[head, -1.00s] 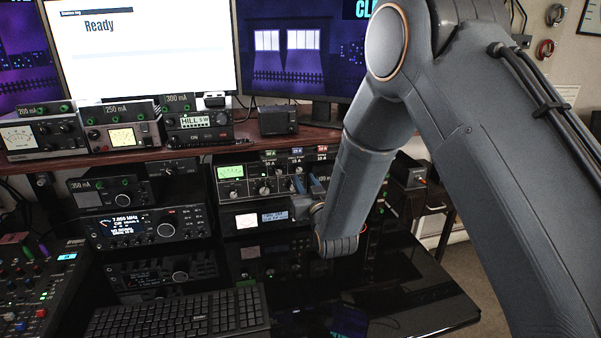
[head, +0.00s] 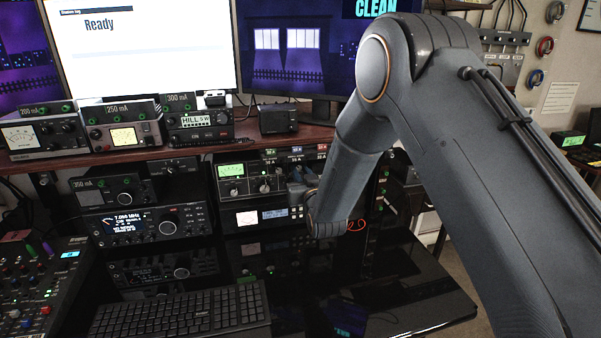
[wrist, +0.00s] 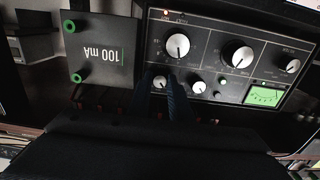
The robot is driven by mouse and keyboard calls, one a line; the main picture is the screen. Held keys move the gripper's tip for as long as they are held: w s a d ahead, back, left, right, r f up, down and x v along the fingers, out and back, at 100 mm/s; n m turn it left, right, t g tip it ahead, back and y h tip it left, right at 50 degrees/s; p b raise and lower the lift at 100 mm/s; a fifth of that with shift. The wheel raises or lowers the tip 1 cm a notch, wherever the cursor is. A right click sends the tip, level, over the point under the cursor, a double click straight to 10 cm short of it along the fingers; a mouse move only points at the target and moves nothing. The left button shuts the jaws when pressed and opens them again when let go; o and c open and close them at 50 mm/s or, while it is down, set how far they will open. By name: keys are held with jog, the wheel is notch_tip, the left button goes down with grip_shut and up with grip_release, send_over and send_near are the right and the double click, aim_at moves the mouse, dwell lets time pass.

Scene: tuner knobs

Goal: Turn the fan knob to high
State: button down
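The large knobs are a left one (wrist: 178,46), a middle one (wrist: 240,58) and a right one (wrist: 289,65). I cannot read which is the fan knob. My gripper (wrist: 164,92) points at the panel's lower row, its dark blue fingers apart with a small knob (wrist: 159,82) showing between them. I cannot tell whether they touch it. In the head view my gripper (head: 299,187) is in front of the tuner (head: 231,170)'s right part and hides it.
A box marked 100 mA (wrist: 101,52) stands beside the tuner in the wrist view. A radio (head: 137,225) and a keyboard (head: 180,312) lie to the left in the head view. A shelf edge (head: 180,150) runs above the tuner. The glossy desk (head: 400,305) is clear at right.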

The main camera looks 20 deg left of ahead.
jog(key=shift+m, duration=0.3)
jog(key=m+b, duration=0.3)
jog(key=shift+f+m, duration=0.1)
jog(key=shift+m, duration=0.2)
jog(key=m+b, duration=0.3)
jog(key=shift+m, duration=0.3)
jog(key=m+b, duration=0.4)
jog(key=m, duration=0.1)
jog(key=shift+m+b, duration=0.95)
jog(key=shift+m, duration=0.65)
jog(key=c, duration=1.9)
grip_release()
